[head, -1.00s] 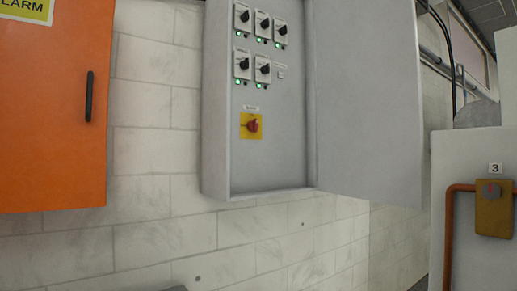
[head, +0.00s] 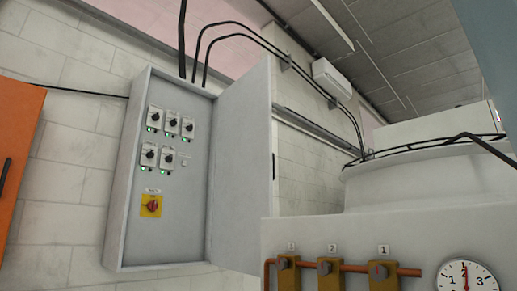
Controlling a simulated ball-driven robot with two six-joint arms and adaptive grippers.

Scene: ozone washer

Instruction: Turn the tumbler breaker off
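A grey electrical cabinet (head: 189,240) hangs on the wall at the left of the head view, with its door (head: 240,170) swung open to the right. Inside are several black rotary breaker knobs in two rows: upper left (head: 155,116), upper middle (head: 172,121), upper right (head: 188,127), lower left (head: 149,155) and lower right (head: 168,158). Small green lights show beneath knobs. Below them is a red rotary switch on a yellow plate (head: 151,205). The labels are too small to read, so I cannot tell which is the tumbler breaker. Neither gripper is in view.
An orange cabinet (head: 15,150) is at the left edge. A large pale machine (head: 430,185) stands at the right, with brass valves (head: 330,274) on a copper pipe and a dial gauge (head: 467,277) in front. Black cables (head: 182,40) run up from the cabinet.

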